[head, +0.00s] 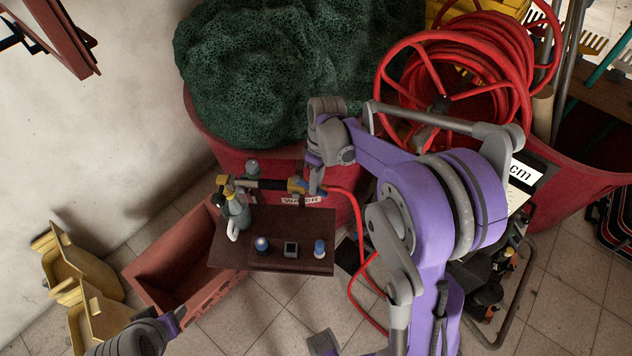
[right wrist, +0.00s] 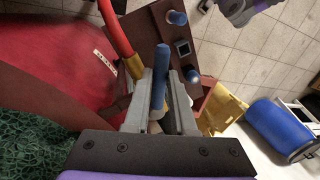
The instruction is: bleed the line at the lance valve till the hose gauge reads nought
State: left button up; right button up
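The lance (head: 262,184), with a black grip and brass fittings, lies across the back of a small brown table (head: 228,252). A blue lever (right wrist: 160,75) stands at its valve end, beside a brass fitting (right wrist: 134,68) with the red hose (head: 356,215). My right gripper (head: 315,186) is at that end; in the right wrist view its fingers (right wrist: 160,100) lie close on both sides of the lever and look shut on it. A small square dark-faced gauge (head: 291,249) stands on the table; its reading is too small to tell. My left gripper (head: 176,318) is low at left, its opening unclear.
A grey spray bottle (head: 236,212) and two blue-topped knobs (head: 262,244) (head: 320,248) crowd the table. A red barrel (head: 225,145) with green netting stands behind. A terracotta trough (head: 165,285) is left, a red hose reel (head: 455,70) at back right.

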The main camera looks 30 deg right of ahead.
grip_shut()
dwell(1.0)
